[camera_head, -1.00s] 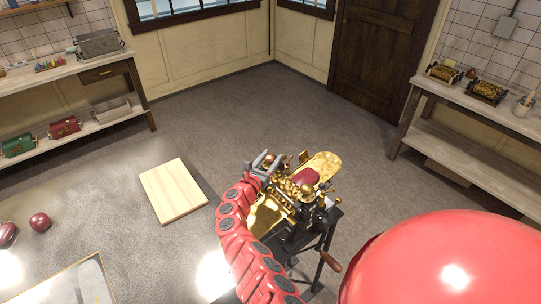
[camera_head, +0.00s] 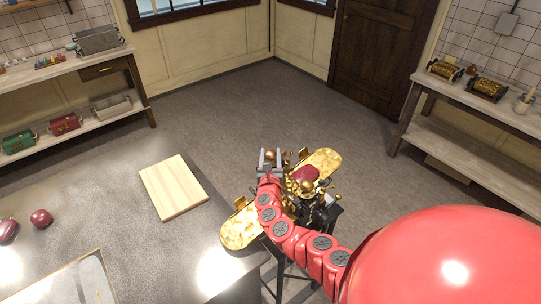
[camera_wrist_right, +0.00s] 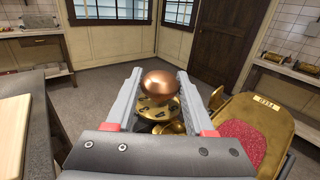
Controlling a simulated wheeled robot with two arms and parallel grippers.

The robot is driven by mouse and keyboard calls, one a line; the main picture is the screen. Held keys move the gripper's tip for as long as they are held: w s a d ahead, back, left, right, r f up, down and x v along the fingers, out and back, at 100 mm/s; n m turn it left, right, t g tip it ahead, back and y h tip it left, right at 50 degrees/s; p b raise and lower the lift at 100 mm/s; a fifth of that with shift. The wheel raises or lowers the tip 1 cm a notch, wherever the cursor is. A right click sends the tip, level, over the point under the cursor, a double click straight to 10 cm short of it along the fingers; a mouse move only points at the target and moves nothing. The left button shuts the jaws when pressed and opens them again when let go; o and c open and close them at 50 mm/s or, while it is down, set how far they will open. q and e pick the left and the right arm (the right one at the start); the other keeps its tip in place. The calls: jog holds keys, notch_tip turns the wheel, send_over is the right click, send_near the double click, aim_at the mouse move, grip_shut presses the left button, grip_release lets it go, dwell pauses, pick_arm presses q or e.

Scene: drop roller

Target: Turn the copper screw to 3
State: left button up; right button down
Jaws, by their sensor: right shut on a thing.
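The copper screw shows in the right wrist view as a round, shiny copper knob (camera_wrist_right: 167,84) between my two grey fingers. My right gripper (camera_head: 270,156) is shut on the copper screw, at the far side of the brass machine (camera_head: 308,188). The machine has a red pad (camera_head: 305,174) and brass plates at both ends. My left gripper is not in view.
A dark table with a wooden board (camera_head: 173,187) and a red round object (camera_head: 41,218) is at the left. A side bench (camera_head: 490,108) with brass devices stands along the right wall. The floor behind the machine is clear.

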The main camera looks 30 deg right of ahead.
jog(key=shift+f+n+t+y, duration=0.1)
jog(key=shift+n+t+y, duration=0.8)
jog(key=shift+n+y, duration=0.65)
jog(key=shift+m+y, duration=0.25)
jog(key=shift+y, duration=0.2)
jog(key=shift+c, duration=1.4)
grip_release()
jog(key=shift+s+a, duration=0.15)
jog(key=shift+s, duration=0.25)
jog(key=v, duration=1.6)
jog(key=shift+s, duration=0.2)
jog(key=shift+a+f, duration=0.1)
jog(key=shift+f, duration=0.05)
